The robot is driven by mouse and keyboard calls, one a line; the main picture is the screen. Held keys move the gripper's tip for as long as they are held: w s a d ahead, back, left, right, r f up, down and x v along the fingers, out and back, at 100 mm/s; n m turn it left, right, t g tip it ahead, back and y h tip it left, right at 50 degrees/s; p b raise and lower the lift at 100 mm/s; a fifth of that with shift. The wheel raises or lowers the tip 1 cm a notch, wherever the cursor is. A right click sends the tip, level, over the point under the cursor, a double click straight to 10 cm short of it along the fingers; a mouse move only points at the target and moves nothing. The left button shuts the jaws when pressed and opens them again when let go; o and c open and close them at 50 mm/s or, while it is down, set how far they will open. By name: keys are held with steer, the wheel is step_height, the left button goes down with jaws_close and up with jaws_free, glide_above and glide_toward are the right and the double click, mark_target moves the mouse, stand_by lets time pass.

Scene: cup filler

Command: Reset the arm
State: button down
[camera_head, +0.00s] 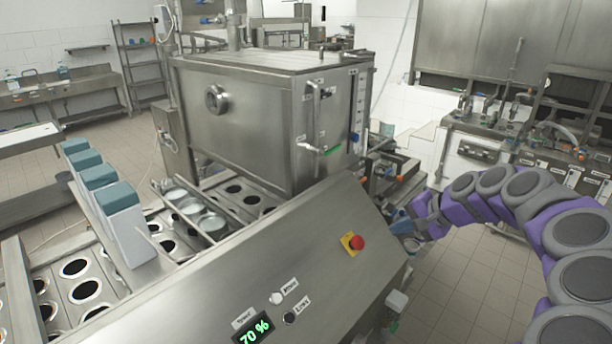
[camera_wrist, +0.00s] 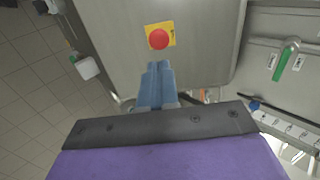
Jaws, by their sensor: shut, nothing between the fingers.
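My arm, purple and grey, reaches in from the right in the head view. My gripper (camera_head: 399,222) is at the right edge of the steel control panel (camera_head: 300,250). In the wrist view my gripper (camera_wrist: 157,68) shows as two blue fingers pressed together, with nothing between them. The fingertips point toward a red emergency button (camera_head: 356,242) on a yellow plate. The button also shows in the wrist view (camera_wrist: 159,39), just beyond the fingertips. I cannot tell the exact gap to the panel.
The cup filler's steel tank (camera_head: 260,110) stands behind the panel. Several white boxes with teal tops (camera_head: 121,198) stand at the left over rows of cup holes. A green-handled valve (camera_wrist: 287,60) is at the right in the wrist view. Tiled floor (camera_head: 460,290) lies open below my arm.

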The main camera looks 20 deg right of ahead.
steer(key=s+a+n+g+b, duration=0.1)
steer(key=s+a+n+g, duration=0.15)
steer(key=a, duration=0.65)
steer(key=s+a+n+g, duration=0.1)
steer(key=a+n, duration=0.3)
steer(key=a, duration=0.5)
steer(key=s+a+n+g+b, duration=0.1)
steer(key=s+a+n+g, duration=0.15)
steer(key=a, duration=0.75)
steer(key=s+a+f+n+g+h, duration=0.1)
steer(key=s+a+f, duration=0.1)
steer(key=s, duration=0.5)
steer(key=s+a+f+n+g+h+b, duration=0.1)
steer(key=s+a+f+n, duration=0.1)
steer(key=s+f, duration=0.3)
steer(key=s+a+f+n+g+h, duration=0.1)
steer(key=s+a+f, duration=0.1)
steer(key=s, duration=0.7)
steer(key=shift+f+g+b, duration=0.4)
steer(key=shift+f, duration=0.25)
steer(key=shift+d, duration=0.55)
steer(key=shift+a, duration=0.2)
